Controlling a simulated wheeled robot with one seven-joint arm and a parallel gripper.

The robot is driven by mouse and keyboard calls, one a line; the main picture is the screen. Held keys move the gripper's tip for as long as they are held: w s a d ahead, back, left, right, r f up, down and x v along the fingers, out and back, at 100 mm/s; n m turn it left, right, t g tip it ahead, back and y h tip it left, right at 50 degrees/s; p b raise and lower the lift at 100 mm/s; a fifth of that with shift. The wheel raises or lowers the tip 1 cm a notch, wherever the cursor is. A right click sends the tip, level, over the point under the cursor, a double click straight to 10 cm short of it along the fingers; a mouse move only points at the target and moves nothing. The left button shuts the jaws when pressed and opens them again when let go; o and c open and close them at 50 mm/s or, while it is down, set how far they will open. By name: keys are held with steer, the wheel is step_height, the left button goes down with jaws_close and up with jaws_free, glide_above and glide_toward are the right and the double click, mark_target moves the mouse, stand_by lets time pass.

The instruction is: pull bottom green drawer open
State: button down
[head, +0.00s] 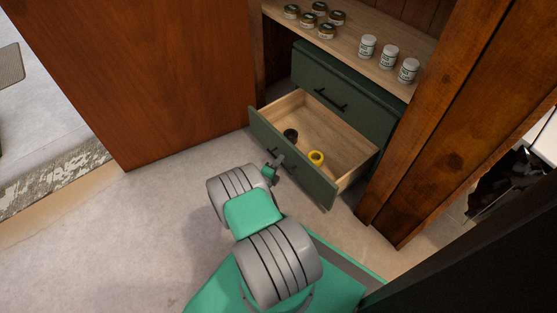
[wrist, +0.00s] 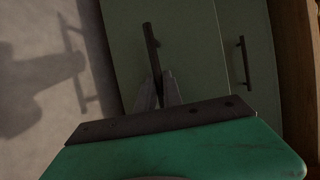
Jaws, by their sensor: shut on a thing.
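The bottom green drawer (head: 293,160) is pulled well out of its cabinet, and its wooden inside shows in the head view. A black roll and a yellow roll (head: 316,157) lie in it. My gripper (head: 275,166) is at the middle of its front. In the wrist view the fingers (wrist: 158,90) are shut on the dark bar handle (wrist: 151,45) of this drawer. The upper green drawer (head: 340,95) is closed, with its own dark handle (wrist: 244,60).
A large brown wooden door (head: 140,70) stands open at left. A wooden post (head: 440,120) stands close at right. Several jars (head: 327,31) and white bottles (head: 388,57) stand on the shelf (head: 365,28) above. The floor (head: 130,220) at front left is clear.

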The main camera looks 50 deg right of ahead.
steer(key=shift+s, duration=0.3)
steer(key=c, duration=1.8)
jaws_free()
steer(key=shift+o, duration=0.2)
steer(key=shift+w, duration=0.1)
steer(key=p+v, duration=0.3)
steer(key=v, duration=0.4)
steer(key=shift+a, duration=0.4)
steer(key=shift+r, duration=0.1)
